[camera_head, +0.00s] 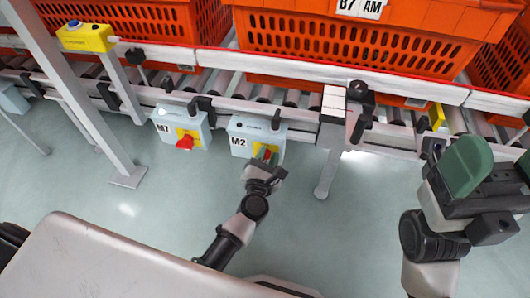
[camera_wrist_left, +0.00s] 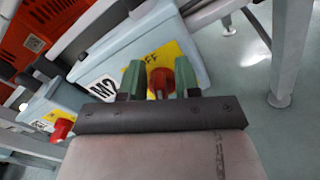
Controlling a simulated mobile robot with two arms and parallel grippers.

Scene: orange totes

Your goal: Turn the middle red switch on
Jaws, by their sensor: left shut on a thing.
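The grey-blue M2 switch box (camera_head: 245,124) hangs under the conveyor rail; it also fills much of the left wrist view (camera_wrist_left: 140,40). Its red switch (camera_wrist_left: 160,80) sits on a yellow plate (camera_wrist_left: 180,54) with partly visible lettering that ends in "FF". My left gripper (camera_head: 265,158) is at this switch, its green fingers on either side of the knob, shut on it. The knob's exact angle is hard to tell. The M1 box (camera_head: 180,124) hangs to the left with its own red switch (camera_head: 185,142). My right gripper (camera_head: 470,168) is at the right, away from the boxes; its jaw gap is hidden.
Orange totes (camera_head: 365,45) stand on the roller conveyor (camera_head: 290,98) above the boxes. A yellow button box (camera_head: 86,37) is at the upper left. A support leg (camera_head: 325,170) stands right of M2. The grey floor (camera_head: 130,190) below is open.

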